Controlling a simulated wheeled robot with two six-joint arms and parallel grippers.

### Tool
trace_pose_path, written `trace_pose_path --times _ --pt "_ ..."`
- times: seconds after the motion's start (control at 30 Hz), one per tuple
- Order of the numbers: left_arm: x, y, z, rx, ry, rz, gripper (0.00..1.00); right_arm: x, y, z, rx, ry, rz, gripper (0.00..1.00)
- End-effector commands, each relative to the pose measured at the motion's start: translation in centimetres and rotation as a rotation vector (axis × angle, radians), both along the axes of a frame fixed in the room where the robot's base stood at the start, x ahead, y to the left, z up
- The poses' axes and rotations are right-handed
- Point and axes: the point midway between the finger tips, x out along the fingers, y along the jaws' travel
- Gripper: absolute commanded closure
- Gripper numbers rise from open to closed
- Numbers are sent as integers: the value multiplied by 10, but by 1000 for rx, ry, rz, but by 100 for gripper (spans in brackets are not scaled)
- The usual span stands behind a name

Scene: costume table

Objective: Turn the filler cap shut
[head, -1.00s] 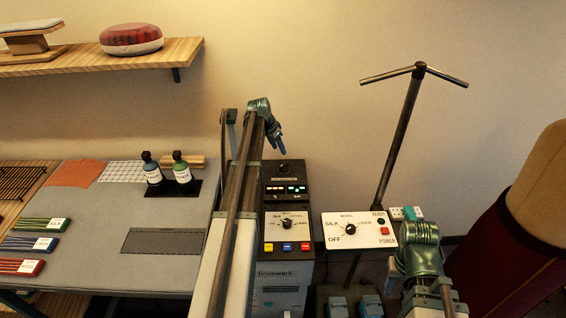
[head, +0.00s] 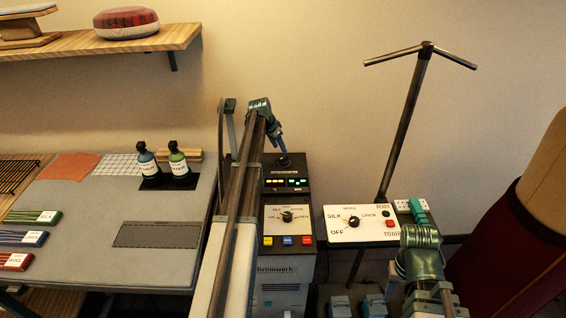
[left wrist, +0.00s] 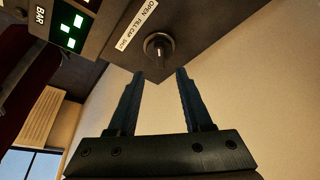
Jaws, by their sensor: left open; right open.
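The filler cap is a black round knob (left wrist: 159,47) on the top face of the steamer. A label reading OPEN, FILL CAP, SHUT is beside it. In the head view the cap (head: 283,160) stands on top of the dark steamer box (head: 285,178). My left gripper (head: 282,148) is just above the cap, pointing down. In the left wrist view its two dark blue fingers (left wrist: 160,75) are apart and empty, with the cap just beyond their tips.
The steamer front has a dial and coloured buttons (head: 287,241). A white panel (head: 345,224) with a knob stands to its right, near a T-topped pole (head: 405,120). Two bottles (head: 163,162) stand on the grey table (head: 100,215). A dress form (head: 510,230) is far right.

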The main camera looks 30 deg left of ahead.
Motion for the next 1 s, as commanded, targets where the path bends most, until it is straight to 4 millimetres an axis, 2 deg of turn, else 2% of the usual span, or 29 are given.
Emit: trace_pose_path --times 0.03,0.33,0.5,0.77,0.8,0.87,1.0 --pt "5 -1 -16 0 0 -1 50 0 0 -16 0 0 0 50" --pt "21 -4 -56 0 0 -1 50 0 0 -56 0 0 0 50" --pt "25 -6 -65 1 0 0 50 0 0 -65 0 0 0 50" --pt "26 -6 -64 0 0 0 50 0 0 -64 0 0 0 50" --pt "26 -6 -64 0 0 0 52 0 0 -64 0 0 0 50" --pt "26 -6 -64 0 0 0 63 0 0 -64 0 0 0 50" --pt "26 -6 -64 0 0 0 88 0 0 -64 0 0 0 50"
